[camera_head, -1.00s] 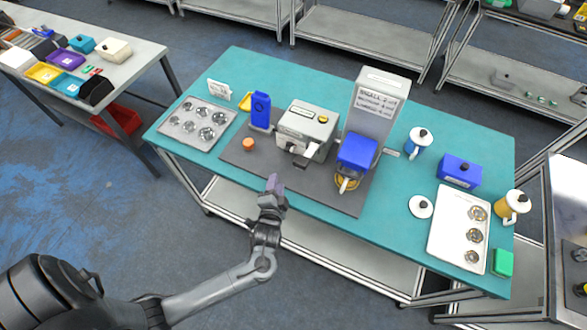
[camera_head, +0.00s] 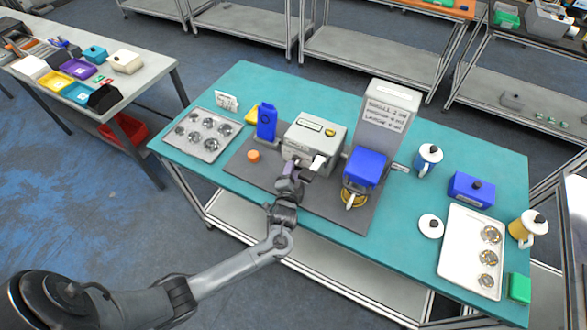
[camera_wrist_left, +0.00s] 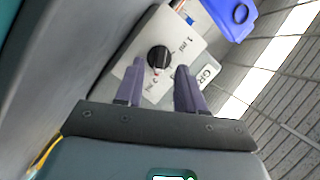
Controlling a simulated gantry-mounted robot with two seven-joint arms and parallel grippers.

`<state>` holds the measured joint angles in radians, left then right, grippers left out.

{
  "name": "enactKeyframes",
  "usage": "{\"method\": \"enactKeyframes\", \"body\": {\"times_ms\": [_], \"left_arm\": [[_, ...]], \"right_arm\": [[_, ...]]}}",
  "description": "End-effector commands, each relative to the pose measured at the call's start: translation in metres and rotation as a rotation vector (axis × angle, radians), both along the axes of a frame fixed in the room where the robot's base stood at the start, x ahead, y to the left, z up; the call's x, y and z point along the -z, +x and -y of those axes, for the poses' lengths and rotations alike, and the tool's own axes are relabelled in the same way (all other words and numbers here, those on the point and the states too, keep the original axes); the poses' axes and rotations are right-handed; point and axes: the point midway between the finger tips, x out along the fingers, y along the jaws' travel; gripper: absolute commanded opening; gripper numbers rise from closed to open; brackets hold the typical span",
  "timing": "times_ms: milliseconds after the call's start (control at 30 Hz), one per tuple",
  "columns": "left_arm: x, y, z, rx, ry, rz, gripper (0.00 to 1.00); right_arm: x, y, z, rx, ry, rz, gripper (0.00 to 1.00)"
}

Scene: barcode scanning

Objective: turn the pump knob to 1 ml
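The pump is a light grey box (camera_head: 322,126) on the dark mat in the middle of the teal table. Its black round knob (camera_wrist_left: 158,58) shows in the left wrist view on a pale front plate (camera_wrist_left: 178,30). A small red mark is at the knob's lower edge, and "ml" labels are printed around it, too small to read surely. My left gripper (camera_head: 291,172) is at the pump's front and hides the knob in the head view. Its purple fingers (camera_wrist_left: 160,72) are apart, with the knob just ahead between the tips. My right gripper is out of view.
A blue-topped unit (camera_head: 365,166) stands right of the pump, before a grey sign block (camera_head: 386,108). An orange round piece (camera_head: 254,155) and a blue device (camera_head: 266,122) are to its left. Trays (camera_head: 452,271) with round metal pieces lie at both table ends.

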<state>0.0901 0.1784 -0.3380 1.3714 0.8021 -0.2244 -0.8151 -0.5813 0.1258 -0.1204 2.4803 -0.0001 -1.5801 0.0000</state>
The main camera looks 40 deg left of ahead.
Motion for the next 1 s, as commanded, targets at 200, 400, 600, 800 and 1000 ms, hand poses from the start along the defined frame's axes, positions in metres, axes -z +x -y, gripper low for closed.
{"method": "enactKeyframes", "body": {"times_ms": [200,400,600,800,1000], "left_arm": [[0.003,0.015,-0.009,0.0,0.001,0.0,0.38],[0.004,0.017,-0.011,0.0,0.0,0.0,0.38],[0.004,0.017,-0.011,0.0,0.0,0.0,0.32],[0.004,0.017,-0.01,0.0,0.0,0.0,0.02],[0.004,0.017,-0.01,0.0,-0.001,0.001,0.0]], "right_arm": [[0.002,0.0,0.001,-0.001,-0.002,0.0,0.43],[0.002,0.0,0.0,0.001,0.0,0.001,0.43],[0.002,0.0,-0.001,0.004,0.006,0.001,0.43],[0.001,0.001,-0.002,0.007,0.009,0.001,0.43],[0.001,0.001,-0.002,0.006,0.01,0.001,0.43]]}}
